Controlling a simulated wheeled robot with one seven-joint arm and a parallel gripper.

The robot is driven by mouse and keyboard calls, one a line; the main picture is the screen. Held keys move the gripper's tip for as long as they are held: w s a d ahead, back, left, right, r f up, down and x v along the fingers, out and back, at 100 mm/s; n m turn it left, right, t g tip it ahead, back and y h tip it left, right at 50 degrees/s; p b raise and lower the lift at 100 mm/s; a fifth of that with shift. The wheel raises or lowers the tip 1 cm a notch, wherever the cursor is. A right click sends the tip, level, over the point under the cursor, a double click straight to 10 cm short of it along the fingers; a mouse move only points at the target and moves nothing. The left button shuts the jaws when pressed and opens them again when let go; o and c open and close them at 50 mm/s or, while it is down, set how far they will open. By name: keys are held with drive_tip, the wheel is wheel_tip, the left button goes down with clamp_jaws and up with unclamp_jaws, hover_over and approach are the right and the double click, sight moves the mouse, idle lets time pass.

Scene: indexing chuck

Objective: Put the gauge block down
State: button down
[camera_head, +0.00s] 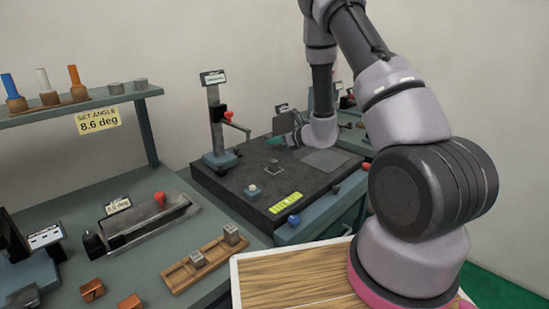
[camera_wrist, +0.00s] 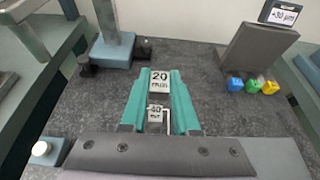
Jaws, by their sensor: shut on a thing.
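My gripper (camera_head: 274,143) reaches in over the dark surface plate (camera_head: 228,180), with its teal fingers pointing left in the head view. In the wrist view, my gripper (camera_wrist: 160,85) is shut on a light gauge block (camera_wrist: 161,80) marked 20, held between the fingertips. A second small block (camera_wrist: 155,113), with a number label that seems to read 40, shows between the fingers beside a white outline. The gap beneath the held block cannot be judged.
An angle plate (camera_wrist: 255,48) with blue, green and yellow pieces stands to the right in the wrist view. A white button (camera_head: 252,189) and a yellow-green level (camera_head: 286,202) occupy the front. A wooden rack (camera_head: 180,276) lies left.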

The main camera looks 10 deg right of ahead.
sight(275, 161)
drive_tip(key=shift+f, duration=3)
drive_tip(key=shift+f, duration=0.1)
drive_tip(key=c, duration=0.7)
unclamp_jaws()
drive_tip(key=shift+o, duration=0.2)
